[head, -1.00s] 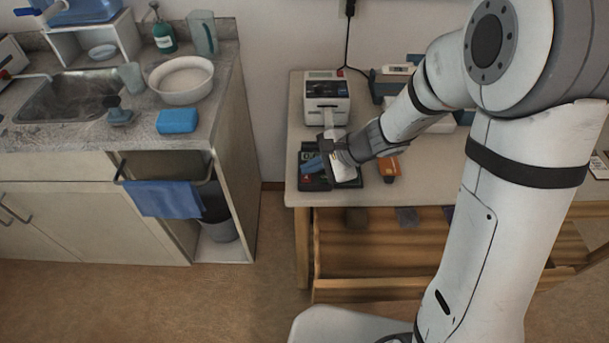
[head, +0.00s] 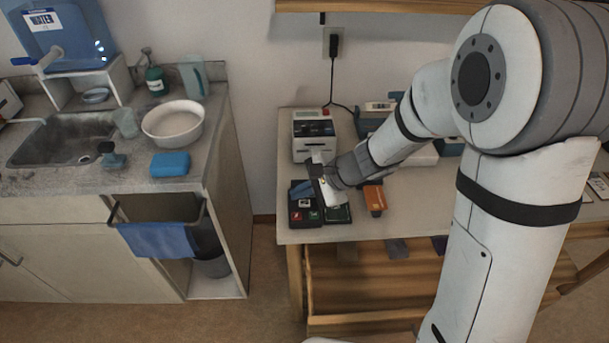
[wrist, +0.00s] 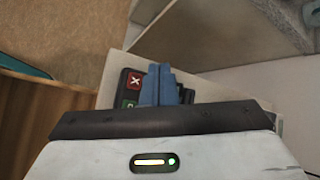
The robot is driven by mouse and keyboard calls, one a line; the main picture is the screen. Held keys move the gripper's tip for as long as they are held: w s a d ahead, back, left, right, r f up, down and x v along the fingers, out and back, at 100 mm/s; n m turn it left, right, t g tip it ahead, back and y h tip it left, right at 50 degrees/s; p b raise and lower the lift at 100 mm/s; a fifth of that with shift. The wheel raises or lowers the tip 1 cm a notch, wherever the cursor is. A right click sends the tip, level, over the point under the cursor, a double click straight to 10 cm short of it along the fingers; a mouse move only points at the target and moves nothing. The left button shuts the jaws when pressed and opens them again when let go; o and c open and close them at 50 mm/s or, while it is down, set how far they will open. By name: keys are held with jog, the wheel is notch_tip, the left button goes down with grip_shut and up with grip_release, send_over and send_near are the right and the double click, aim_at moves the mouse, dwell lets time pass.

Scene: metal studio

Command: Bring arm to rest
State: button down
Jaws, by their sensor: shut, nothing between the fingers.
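My gripper (head: 309,188) is over the left part of the table (head: 262,0), above a dark keypad device (head: 305,216) with a red and a green key. In the wrist view its blue fingers (wrist: 159,86) are together with nothing between them. The keypad (wrist: 132,84) shows just behind the fingers there, partly hidden by them. My arm reaches in from the right, bent over the table.
A label printer (head: 315,135) stands behind my gripper, and an orange item (head: 375,200) lies to its right. A counter with a sink (head: 62,140), white basin (head: 173,123) and blue sponge (head: 170,164) is at left. Floor shows between counter and table.

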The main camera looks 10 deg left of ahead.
jog(key=s+d+r+n+h, duration=0.3)
jog(key=s+d+r, duration=0.1)
jog(key=d, duration=0.4)
jog(key=s+d+r+n+t+h, duration=0.1)
jog(key=s+d+r+n+h, duration=0.2)
jog(key=d, duration=0.6)
jog(key=s+d+r+n+h+p, duration=0.1)
jog(key=s+d+r+n+h, duration=0.2)
jog(key=s+d, duration=0.3)
jog(key=shift+s+d+r+n+t, duration=0.25)
jog(key=shift+d+r+n+t, duration=0.2)
jog(key=shift+d+r, duration=0.55)
jog(key=shift+d+f, duration=0.2)
jog(key=shift+s, duration=0.1)
